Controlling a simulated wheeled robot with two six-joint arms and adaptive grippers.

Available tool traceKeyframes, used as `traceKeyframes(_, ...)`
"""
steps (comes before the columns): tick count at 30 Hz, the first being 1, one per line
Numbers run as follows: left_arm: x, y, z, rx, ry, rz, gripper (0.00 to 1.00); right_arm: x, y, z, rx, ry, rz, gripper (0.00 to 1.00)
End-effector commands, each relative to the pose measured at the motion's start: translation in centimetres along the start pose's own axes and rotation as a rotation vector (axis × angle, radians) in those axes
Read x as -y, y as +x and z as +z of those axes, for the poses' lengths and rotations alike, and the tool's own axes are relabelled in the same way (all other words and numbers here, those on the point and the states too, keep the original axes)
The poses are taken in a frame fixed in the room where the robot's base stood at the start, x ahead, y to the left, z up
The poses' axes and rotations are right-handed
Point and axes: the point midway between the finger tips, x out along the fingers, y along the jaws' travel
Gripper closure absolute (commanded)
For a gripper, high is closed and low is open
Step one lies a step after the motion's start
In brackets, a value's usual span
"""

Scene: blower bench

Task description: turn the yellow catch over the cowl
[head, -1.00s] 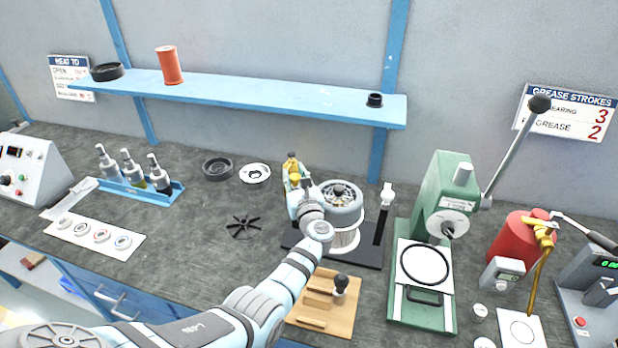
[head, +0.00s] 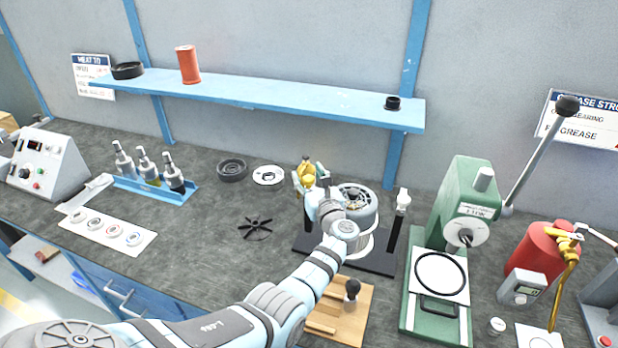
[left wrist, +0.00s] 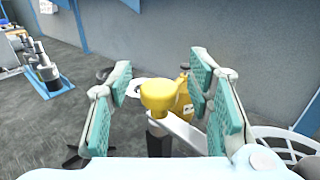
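The yellow catch (head: 309,181) stands at the left side of the round grey cowl (head: 362,210). In the left wrist view its yellow knob (left wrist: 160,95) tops a dark post, and a pale bar runs from it to the right. My left gripper (head: 311,174) is at the catch. Its teal-padded fingers are spread on either side of the knob, with visible gaps and nothing gripped. The cowl's grille (left wrist: 290,142) shows at the right edge of the wrist view. My forearm and wrist hide part of the cowl's near left side. My right gripper is in neither view.
A second yellow object (left wrist: 183,96) stands behind the knob. A post with a white top (head: 403,202) rises right of the cowl, near a green press (head: 470,205). A wooden block (head: 352,318) lies in front. A black fan wheel (head: 255,229) lies left on open bench.

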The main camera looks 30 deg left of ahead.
Motion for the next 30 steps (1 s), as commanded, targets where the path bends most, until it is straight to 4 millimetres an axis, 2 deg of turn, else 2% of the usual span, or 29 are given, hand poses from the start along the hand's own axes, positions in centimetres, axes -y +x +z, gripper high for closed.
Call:
traceKeyframes(8,0.0,-0.6,-0.2,-0.003,0.001,-0.001,0.53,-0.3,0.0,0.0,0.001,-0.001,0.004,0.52)
traceKeyframes(15,0.0,-5.5,-0.2,-0.004,-0.002,-0.001,0.53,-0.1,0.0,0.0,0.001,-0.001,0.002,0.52)
traceKeyframes(19,0.1,-7.2,-0.1,-0.002,0.001,-0.001,0.53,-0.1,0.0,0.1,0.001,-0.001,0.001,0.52)
traceKeyframes(30,0.0,-7.5,-0.1,-0.001,0.001,0.000,0.53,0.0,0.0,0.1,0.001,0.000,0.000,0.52)
